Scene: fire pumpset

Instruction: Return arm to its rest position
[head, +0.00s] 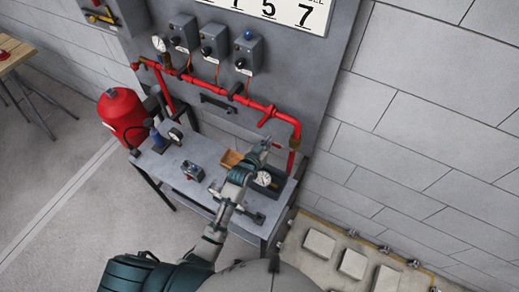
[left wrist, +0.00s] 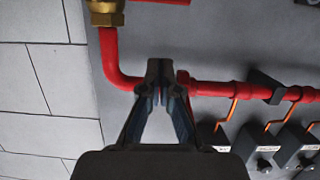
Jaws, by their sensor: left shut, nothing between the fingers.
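My left arm reaches up from the bottom of the head view, over the right part of the grey metal table (head: 205,150). My left gripper (head: 262,145) is at the table's far right side, in front of the red pipe (head: 235,98). In the left wrist view the left gripper (left wrist: 160,68) has its fingertips together with nothing between them. The red pipe (left wrist: 215,88) shows behind the fingertips there; I cannot tell whether they touch it. My right gripper is in neither view.
On the table are a small device (head: 193,172), an open wooden box (head: 231,158) and a dark tray with a gauge (head: 265,180). A red tank (head: 121,112) stands at the left. Grey switch boxes (head: 214,40) hang on the panel.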

